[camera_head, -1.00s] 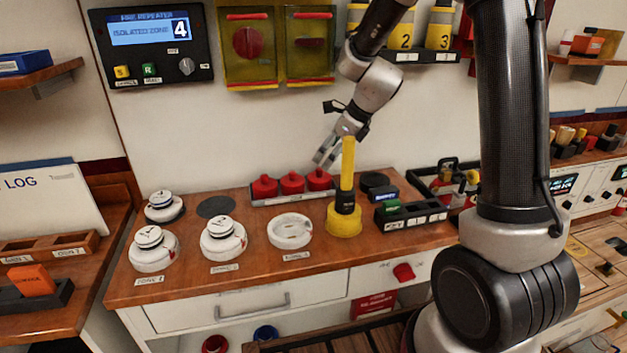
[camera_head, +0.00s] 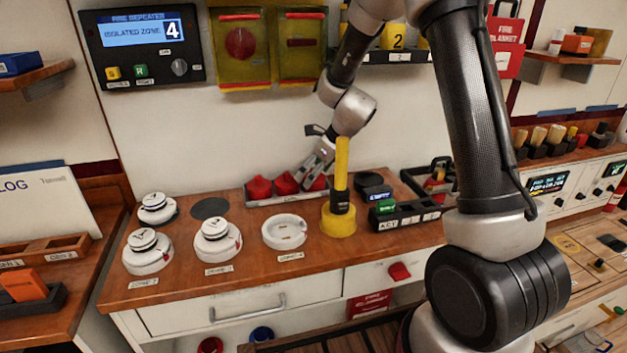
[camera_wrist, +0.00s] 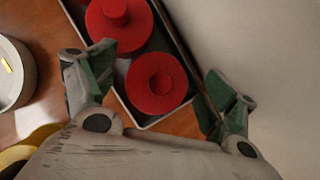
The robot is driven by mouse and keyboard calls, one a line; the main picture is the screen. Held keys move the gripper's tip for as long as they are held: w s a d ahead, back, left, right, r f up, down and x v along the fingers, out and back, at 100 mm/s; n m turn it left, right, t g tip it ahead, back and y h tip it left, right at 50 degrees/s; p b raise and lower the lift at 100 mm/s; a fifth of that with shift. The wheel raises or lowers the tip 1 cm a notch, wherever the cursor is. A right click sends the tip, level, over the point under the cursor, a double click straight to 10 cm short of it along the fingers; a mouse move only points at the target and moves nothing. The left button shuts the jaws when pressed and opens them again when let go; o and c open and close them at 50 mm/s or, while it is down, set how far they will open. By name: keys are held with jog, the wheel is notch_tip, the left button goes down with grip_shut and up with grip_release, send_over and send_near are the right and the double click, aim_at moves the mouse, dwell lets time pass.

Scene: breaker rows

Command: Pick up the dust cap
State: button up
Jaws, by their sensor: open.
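Red dust caps stand in a row in a narrow tray (camera_head: 268,201) on the wooden counter: a left cap (camera_head: 259,188), a middle cap (camera_head: 286,183) and a right cap (camera_head: 319,184) partly behind my gripper. My gripper (camera_head: 318,167) is open and empty, just above the right end of the row. In the wrist view my gripper (camera_wrist: 153,92) has its fingers spread either side of the end cap (camera_wrist: 157,83), which looks untouched. A second cap (camera_wrist: 118,20) lies beyond it, past the left finger.
A tall yellow tool (camera_head: 340,222) stands upright close in front of my gripper. A white round base (camera_head: 285,231) and white detectors (camera_head: 216,240) stand to its left. A black tray (camera_head: 410,214) of labelled slots lies to the right. The wall is close behind the caps.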

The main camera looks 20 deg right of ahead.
jog(key=c, duration=0.8)
jog(key=shift+c, duration=0.2)
